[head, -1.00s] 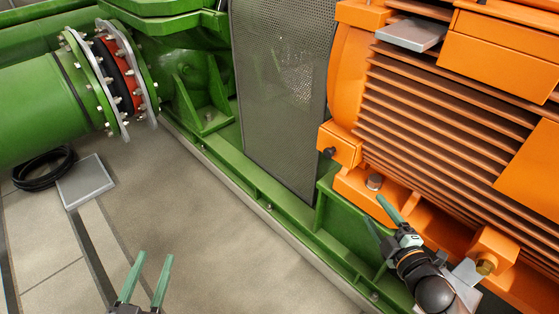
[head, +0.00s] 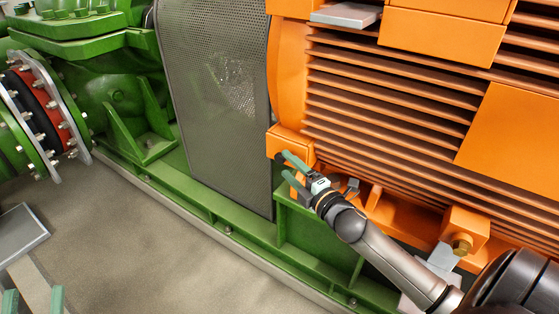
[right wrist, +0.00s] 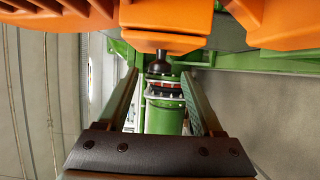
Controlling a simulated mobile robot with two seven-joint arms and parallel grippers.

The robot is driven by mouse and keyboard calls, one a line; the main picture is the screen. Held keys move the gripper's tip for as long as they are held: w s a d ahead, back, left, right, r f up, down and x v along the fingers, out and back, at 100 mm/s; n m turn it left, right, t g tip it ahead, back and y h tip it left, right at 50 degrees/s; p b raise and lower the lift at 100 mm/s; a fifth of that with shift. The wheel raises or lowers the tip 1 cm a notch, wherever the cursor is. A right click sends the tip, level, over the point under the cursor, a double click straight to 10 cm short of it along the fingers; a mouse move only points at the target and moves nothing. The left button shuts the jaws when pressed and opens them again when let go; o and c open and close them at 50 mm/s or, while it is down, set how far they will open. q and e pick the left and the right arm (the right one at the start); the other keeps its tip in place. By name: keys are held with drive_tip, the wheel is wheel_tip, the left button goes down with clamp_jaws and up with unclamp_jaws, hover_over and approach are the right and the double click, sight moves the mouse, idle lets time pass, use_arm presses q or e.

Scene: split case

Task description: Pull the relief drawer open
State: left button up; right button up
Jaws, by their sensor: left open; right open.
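A small orange box (head: 289,143) juts from the lower left corner of the big orange ribbed housing. I take it for the relief drawer; no label shows. It also shows at the top of the right wrist view (right wrist: 165,22), with a black knob (right wrist: 158,65) on its face. My right gripper (head: 286,167) is open at this box. In the right wrist view the knob appears between its open fingertips (right wrist: 159,76), not gripped; whether they reach around it I cannot tell. My left gripper (head: 34,299) is open and empty, low at the left.
A perforated grey guard (head: 215,100) stands left of the box. A green base frame (head: 225,210) runs below it. The grey floor (head: 140,240) at front left is clear.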

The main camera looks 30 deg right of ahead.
sight(283, 162)
use_arm(q)
drive_tip(key=shift+s+d+r+m+t+h+b, duration=0.15)
drive_tip(key=shift+s+r+m+h, duration=0.25)
drive_tip(key=shift+r, duration=0.3)
drive_tip(key=shift+s+r+m+t+h+b, duration=0.1)
drive_tip(key=shift+s+r+m+t+h, duration=0.2)
drive_tip(key=shift+r+h, duration=0.35)
drive_tip(key=shift+s+d+r+m+t+h+b, duration=0.1)
drive_tip(key=shift+s+r+m+h, duration=0.3)
drive_tip(key=shift+r, duration=0.35)
use_arm(e)
drive_tip(key=shift+w, duration=2.3)
clamp_jaws()
